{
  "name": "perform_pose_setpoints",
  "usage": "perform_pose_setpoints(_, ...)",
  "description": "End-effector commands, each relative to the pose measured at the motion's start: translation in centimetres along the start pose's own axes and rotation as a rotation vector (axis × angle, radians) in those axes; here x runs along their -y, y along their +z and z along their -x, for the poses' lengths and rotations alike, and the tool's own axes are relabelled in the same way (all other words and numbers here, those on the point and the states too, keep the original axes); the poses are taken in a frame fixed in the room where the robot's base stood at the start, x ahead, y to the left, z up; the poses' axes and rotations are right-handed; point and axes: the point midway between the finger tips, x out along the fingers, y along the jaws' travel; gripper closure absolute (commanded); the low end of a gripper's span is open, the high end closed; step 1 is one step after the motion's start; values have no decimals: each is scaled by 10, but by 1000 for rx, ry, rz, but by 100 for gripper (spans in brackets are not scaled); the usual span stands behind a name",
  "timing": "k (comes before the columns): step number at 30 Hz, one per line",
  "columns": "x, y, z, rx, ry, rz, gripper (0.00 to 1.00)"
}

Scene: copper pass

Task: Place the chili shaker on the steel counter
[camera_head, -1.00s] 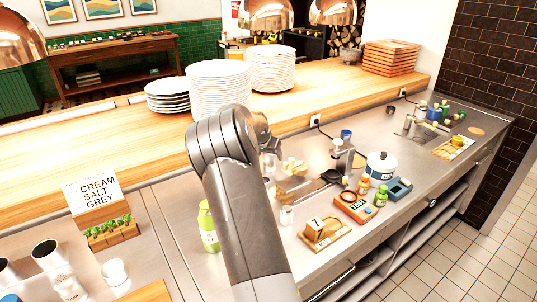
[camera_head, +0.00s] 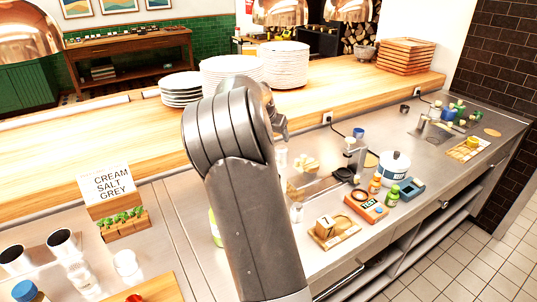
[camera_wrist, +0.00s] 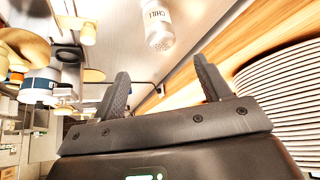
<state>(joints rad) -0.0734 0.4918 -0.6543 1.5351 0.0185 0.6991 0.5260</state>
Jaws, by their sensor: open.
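The chili shaker (camera_wrist: 158,28) is a clear shaker with a white "CHILI" label and a pale perforated cap, cut off by the top edge of the wrist view. It stands apart from my gripper (camera_wrist: 160,72), whose two dark fingers are spread and empty. In the head view my gripper (camera_head: 281,127) shows only partly, beyond my arm, above the back of the steel counter (camera_head: 425,158). I cannot tell the shaker apart in the head view.
A blue-and-white pot (camera_head: 394,167), a red TEST box (camera_head: 364,206) and a number 7 stand (camera_head: 326,228) occupy the counter to the right. Stacked plates (camera_head: 232,72) stand on the wooden ledge (camera_head: 130,130). A green bottle (camera_head: 215,230) is mostly behind my arm.

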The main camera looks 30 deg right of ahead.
Motion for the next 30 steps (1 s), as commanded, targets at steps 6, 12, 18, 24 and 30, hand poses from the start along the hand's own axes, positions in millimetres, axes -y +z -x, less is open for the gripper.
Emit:
perform_pose_setpoints(6, -2, 7, 13, 17, -22, 6, 30)
perform_pose_setpoints(12, -10, 45, 62, 89, -121, 60, 30)
perform_pose_setpoints(18, -19, 100, 123, 151, -240, 166, 30)
perform_pose_setpoints(24, -33, 160, 182, 179, -347, 302, 30)
perform_pose_setpoints(30, -56, 225, 233, 175, -431, 459, 30)
